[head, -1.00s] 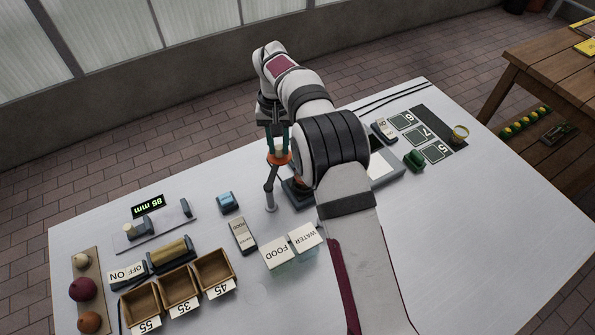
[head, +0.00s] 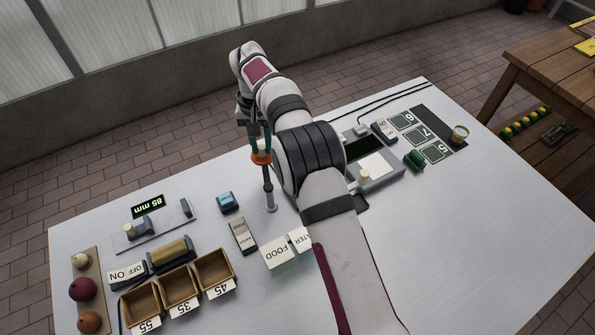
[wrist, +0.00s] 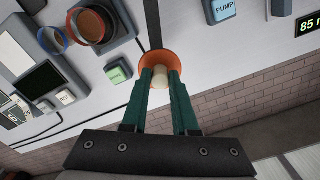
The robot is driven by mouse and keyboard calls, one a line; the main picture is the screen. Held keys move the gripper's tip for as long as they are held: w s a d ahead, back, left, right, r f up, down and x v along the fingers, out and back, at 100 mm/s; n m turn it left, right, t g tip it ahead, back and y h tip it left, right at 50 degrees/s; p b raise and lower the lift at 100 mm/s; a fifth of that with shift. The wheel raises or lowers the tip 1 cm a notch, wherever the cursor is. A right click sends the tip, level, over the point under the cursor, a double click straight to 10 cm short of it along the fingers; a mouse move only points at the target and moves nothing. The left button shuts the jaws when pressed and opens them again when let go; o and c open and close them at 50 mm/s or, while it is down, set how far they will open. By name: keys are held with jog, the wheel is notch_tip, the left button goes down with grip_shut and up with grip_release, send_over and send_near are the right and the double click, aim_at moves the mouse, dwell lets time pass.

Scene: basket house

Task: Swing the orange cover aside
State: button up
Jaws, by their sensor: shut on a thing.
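The orange cover (head: 261,159) is a small round piece beside the top of a grey post (head: 270,198) on the table. It also shows in the wrist view (wrist: 148,62), with a pale knob (wrist: 159,75) standing on it. My gripper (head: 260,143) is over the cover with its green fingers down. In the wrist view the fingertips (wrist: 159,76) are shut on the knob. The cover is apart from a dark round opening (wrist: 92,24) on a grey base. My arm hides that opening in the head view.
A blue PUMP button (head: 227,201) stands left of the post. FOOD (head: 275,252) and WATER cards lie in front of it. Wooden bins (head: 180,288) sit at the lower left. A grey device (head: 375,165) is right of my arm. The table's front right is bare.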

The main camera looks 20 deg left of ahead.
jog(key=shift+s+a, duration=0.45)
jog(key=shift+a, duration=0.15)
jog(key=shift+s+a, duration=0.4)
jog(key=shift+a, duration=0.2)
jog(key=o, duration=1.4)
jog(key=shift+c, duration=0.2)
notch_tip(320, 180, up, 7)
